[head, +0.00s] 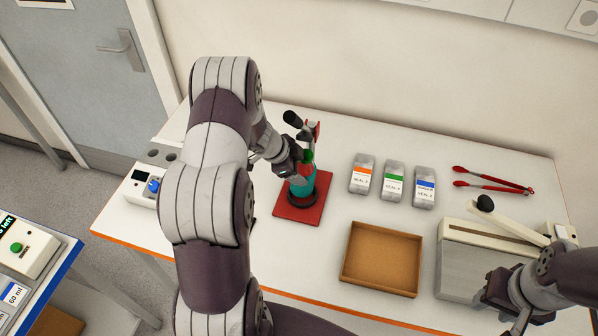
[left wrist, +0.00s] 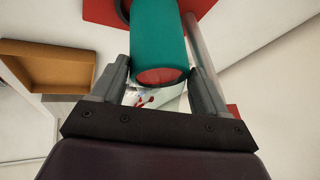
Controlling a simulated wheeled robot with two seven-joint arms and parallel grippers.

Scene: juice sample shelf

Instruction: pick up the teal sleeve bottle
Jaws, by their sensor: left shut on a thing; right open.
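The teal sleeve bottle (head: 305,182) stands upright in a dark ring on a red base plate (head: 313,213), part of a red stand with a black-handled lever. It has a green top in the head view. My left gripper (head: 297,164) is at the upper part of the bottle and shut on it. In the left wrist view the teal bottle (left wrist: 160,45) lies between the two fingers. My right gripper (head: 500,305) is open and empty at the lower right, by the grey box-shaped device.
Several labelled pouches (head: 394,184) stand right of the stand. A brown tray (head: 382,258) lies in front of them. A grey device with a lever (head: 470,262) and red tongs (head: 492,181) are at the right. Table between stand and tray is clear.

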